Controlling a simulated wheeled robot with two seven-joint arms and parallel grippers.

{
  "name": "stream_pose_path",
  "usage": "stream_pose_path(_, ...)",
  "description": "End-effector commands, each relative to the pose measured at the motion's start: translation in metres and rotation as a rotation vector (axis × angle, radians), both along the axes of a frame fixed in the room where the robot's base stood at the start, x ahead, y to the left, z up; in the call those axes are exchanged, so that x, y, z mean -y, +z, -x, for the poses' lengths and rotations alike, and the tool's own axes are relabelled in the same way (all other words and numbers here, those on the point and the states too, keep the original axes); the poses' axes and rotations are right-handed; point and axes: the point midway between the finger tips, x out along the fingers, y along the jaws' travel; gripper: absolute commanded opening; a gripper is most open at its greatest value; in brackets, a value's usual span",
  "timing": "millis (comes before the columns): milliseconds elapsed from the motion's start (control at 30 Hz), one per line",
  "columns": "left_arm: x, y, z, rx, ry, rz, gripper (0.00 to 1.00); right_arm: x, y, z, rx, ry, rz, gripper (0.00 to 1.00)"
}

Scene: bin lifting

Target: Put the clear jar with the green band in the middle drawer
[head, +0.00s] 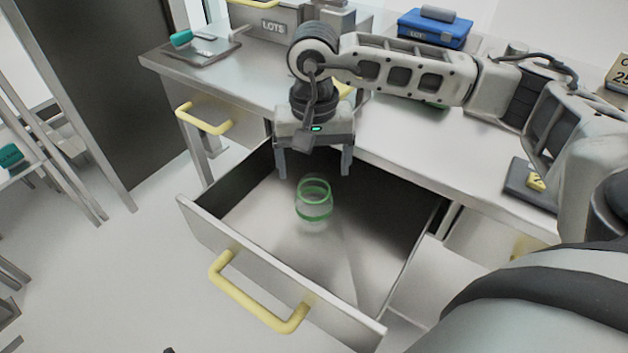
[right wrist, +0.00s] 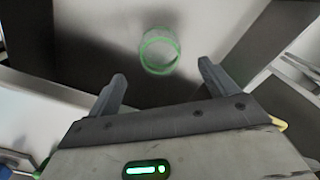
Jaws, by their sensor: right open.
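The clear jar with green bands (head: 314,207) stands inside the pulled-out drawer (head: 375,255), on its bare metal floor. My right gripper (head: 314,172) is open and empty above the drawer, behind the jar and apart from it. In the right wrist view the jar (right wrist: 159,52) lies beyond the gap between the open fingertips (right wrist: 163,80), with nothing between them. The drawer's front carries a yellow handle (head: 255,300). My left gripper is not in view.
The steel counter (head: 430,150) runs behind the drawer, with a blue case (head: 435,32), a grey box (head: 268,25) and a tray (head: 200,52) on it. A dark scale-like device (head: 530,185) sits at the right. Another drawer handle (head: 204,119) juts out at the left.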

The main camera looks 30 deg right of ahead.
Motion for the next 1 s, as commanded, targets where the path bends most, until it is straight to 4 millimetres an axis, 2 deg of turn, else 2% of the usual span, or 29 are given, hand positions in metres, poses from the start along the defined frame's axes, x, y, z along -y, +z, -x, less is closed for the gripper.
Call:
stream_pose_path(100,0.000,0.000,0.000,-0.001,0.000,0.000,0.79,0.000,0.024,0.000,0.002,0.000,0.000,0.85)
stream_pose_path(300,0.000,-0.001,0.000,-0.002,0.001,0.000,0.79,0.000,0.046,0.000,0.001,0.001,0.000,0.85)
stream_pose_path(1000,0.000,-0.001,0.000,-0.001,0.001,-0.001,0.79,0.000,0.050,0.000,-0.001,0.000,0.000,0.85)
